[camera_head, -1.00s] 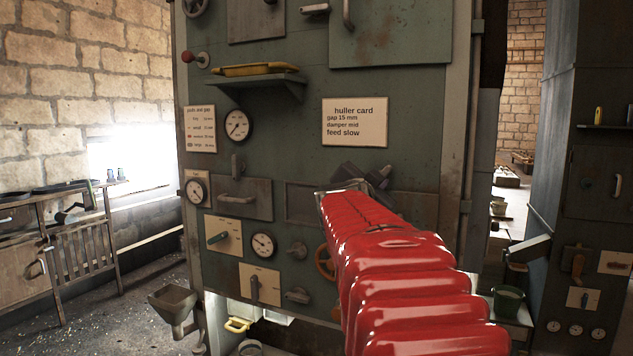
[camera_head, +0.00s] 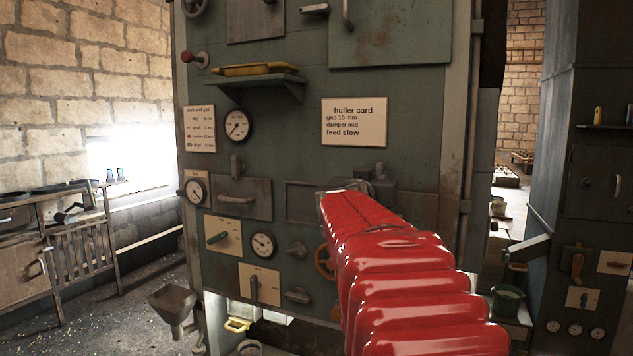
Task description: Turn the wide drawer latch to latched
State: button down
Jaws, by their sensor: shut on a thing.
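The wide drawer (camera_head: 302,203) is a dark, wide front set in the green machine panel, and my red arm covers its right part. My gripper (camera_head: 377,184), dark grey, is at the panel just above the drawer's right part, beyond the end of my arm. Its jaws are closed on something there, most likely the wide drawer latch. A small upright grey piece shows at the jaws, but I cannot tell whether it is latch or finger. The latch's exact angle is hidden.
A narrower drawer (camera_head: 241,198) with its own latch (camera_head: 236,165) sits to the left. A huller card (camera_head: 354,122) is above my gripper. An orange handwheel (camera_head: 324,262) is below, beside my arm. A shelf with a yellow tray (camera_head: 257,70) juts out upper left.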

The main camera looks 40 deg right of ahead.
jog(key=shift+f, duration=0.2)
jog(key=c, duration=1.7)
grip_release()
jog(key=shift+r, duration=0.15)
jog(key=shift+c, duration=0.2)
jog(key=v, duration=1.3)
jog(key=shift+s+a, duration=0.15)
jog(key=shift+a, duration=0.15)
